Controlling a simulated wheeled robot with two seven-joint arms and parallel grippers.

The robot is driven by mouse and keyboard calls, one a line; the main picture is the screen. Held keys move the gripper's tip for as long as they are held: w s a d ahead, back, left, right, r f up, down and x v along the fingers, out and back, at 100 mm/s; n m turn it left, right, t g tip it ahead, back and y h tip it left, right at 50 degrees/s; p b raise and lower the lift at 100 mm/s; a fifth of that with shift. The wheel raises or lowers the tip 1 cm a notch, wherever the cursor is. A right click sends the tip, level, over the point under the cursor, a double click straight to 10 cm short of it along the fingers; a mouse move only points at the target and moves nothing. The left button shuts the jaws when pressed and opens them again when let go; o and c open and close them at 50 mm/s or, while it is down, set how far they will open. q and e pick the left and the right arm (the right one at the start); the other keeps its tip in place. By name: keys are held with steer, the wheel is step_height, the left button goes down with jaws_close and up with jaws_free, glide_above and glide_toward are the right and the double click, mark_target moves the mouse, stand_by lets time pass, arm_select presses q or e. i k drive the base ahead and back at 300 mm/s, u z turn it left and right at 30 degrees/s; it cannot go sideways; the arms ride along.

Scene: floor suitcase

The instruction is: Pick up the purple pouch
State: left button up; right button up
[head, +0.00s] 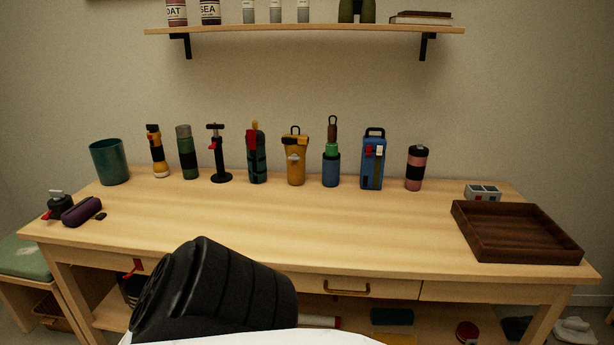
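The purple pouch (81,211) is a small, dark, rounded oblong. It lies on the wooden table (290,230) near its left end, close to the front left corner. Neither of my grippers shows in the head view, and nothing is holding the pouch.
A teal cup (109,162) stands behind the pouch. Several bottles and tools, among them a blue case (372,160), line the table's back edge. A dark wooden tray (512,254) is at the right. The table's middle is clear. A wall shelf (305,30) hangs above.

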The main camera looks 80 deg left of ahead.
mark_target(77, 215)
steer(key=u, duration=3.9)
steer(key=k, duration=1.25)
steer(key=u, duration=1.1)
steer(key=i, duration=1.9)
steer(key=u, duration=0.3)
steer(key=i, duration=1.8)
steer(key=z, duration=0.85)
